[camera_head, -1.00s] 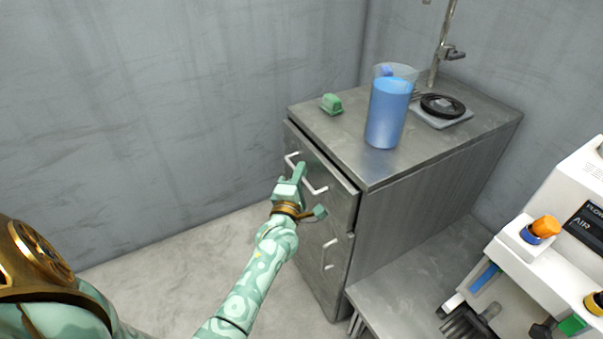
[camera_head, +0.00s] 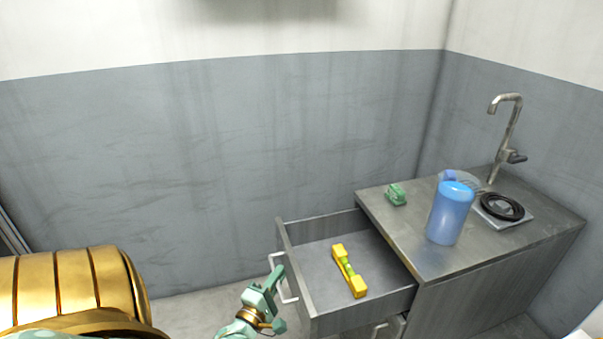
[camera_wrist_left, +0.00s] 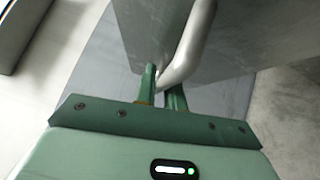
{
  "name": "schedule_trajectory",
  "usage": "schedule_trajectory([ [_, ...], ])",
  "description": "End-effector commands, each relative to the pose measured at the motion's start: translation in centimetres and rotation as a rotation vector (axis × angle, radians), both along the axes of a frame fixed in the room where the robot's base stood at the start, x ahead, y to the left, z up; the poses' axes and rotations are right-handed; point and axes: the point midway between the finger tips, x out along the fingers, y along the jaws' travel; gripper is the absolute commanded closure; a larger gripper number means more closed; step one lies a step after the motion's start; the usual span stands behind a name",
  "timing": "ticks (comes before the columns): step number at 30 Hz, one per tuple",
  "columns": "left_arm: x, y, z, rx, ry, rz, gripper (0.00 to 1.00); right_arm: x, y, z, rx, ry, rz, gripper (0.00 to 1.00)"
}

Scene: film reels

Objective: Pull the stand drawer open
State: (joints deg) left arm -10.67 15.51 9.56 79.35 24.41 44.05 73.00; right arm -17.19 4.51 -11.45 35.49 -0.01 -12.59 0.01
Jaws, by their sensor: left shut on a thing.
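The grey stand (camera_head: 480,285) is on the right in the head view. Its upper drawer (camera_head: 322,250) is pulled well out to the left. A yellow spirit level with a green middle (camera_head: 350,272) lies on the drawer floor. My left gripper (camera_head: 273,279) is shut on the drawer's bar handle (camera_head: 281,270) at the drawer front. In the left wrist view, the green fingers (camera_wrist_left: 162,88) are on either side of the metal handle (camera_wrist_left: 190,45).
On the stand top are a green object (camera_head: 396,194), a blue-filled pitcher (camera_head: 450,212), a black ring on a grey plate (camera_head: 502,207) and a tap (camera_head: 507,135). A lower drawer handle (camera_head: 380,328) shows below. Walls stand behind.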

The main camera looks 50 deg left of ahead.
Motion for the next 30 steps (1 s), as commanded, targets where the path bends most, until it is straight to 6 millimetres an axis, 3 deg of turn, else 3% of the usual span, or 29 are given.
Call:
schedule_trajectory([
  [3,-2.3,0.8,0.0,0.001,0.005,-0.001,1.0,0.3,0.0,0.6,0.0,-0.006,0.0,0.64],
  [10,-4.9,1.9,-0.1,-0.001,0.003,-0.001,1.0,0.5,0.0,1.0,0.0,-0.012,0.0,0.64],
  [27,-5.8,2.3,-0.2,-0.001,0.003,-0.002,1.0,0.5,0.0,1.1,0.0,-0.013,0.0,0.64],
  [28,-5.8,2.3,-0.2,-0.001,0.003,-0.002,0.81,0.5,0.0,1.1,0.0,-0.013,0.0,0.64],
  [30,-5.8,2.3,-0.2,-0.001,0.003,-0.001,0.8,0.5,0.0,1.1,0.0,-0.013,0.0,0.64],
])
